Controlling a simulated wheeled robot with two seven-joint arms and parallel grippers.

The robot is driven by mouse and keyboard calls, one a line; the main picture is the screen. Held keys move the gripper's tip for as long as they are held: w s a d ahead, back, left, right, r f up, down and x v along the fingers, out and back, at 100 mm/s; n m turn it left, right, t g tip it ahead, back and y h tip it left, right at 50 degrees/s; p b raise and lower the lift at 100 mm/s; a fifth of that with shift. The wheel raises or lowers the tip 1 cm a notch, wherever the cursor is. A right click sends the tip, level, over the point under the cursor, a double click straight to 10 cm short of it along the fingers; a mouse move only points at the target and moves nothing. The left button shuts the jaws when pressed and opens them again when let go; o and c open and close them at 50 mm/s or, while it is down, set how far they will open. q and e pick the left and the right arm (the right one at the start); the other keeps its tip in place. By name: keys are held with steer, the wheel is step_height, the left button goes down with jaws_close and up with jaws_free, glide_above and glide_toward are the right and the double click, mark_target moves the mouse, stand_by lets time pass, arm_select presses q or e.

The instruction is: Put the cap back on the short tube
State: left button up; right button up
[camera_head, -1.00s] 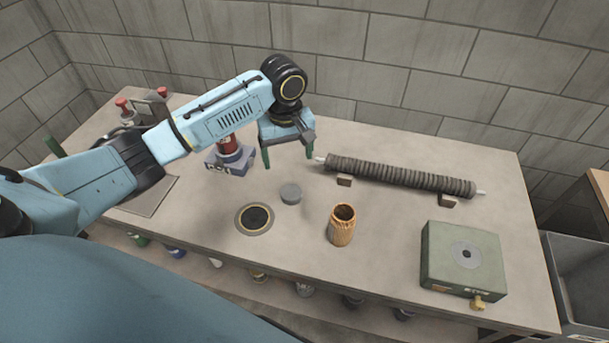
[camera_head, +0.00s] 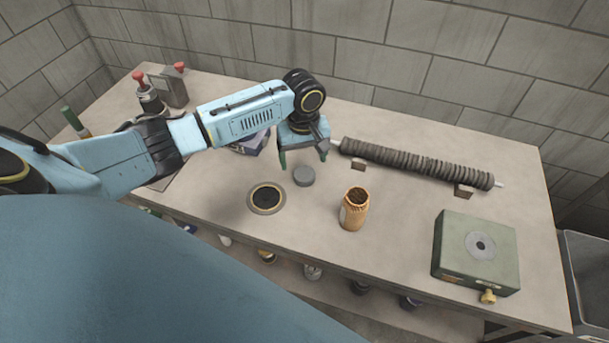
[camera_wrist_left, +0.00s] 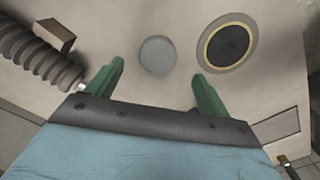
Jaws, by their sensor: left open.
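The short tube (camera_head: 354,209) is an orange-tan ribbed cylinder with an open, dark top, standing upright near the middle of the table. The cap is a small grey disc (camera_head: 304,176) lying flat on the table to the left of the tube and behind it. It also shows in the left wrist view as a grey disc (camera_wrist_left: 157,55), ahead of the fingers and between their lines. My left gripper (camera_head: 304,160) is open, with green fingers pointing down, above and just behind the cap. Nothing is between its fingers (camera_wrist_left: 157,88). My right gripper is not in view.
A long dark ribbed tube (camera_head: 415,163) lies on small blocks at the back right. A green box (camera_head: 476,254) with a brass knob stands at the front right. A dark round plate (camera_head: 267,198) lies left of the cap. Red-topped items (camera_head: 149,97) stand at the back left.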

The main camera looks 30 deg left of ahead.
mark_target(304, 171)
arm_select(q)
steer(key=shift+w+a+f+b, duration=0.15)
steer(key=shift+f+b, duration=0.15)
steer(key=shift+f, duration=1)
steer(key=shift+w+f+b, duration=0.15)
steer(key=shift+f+b, duration=0.15)
steer(key=shift+f, duration=1)
steer(key=c, duration=1)
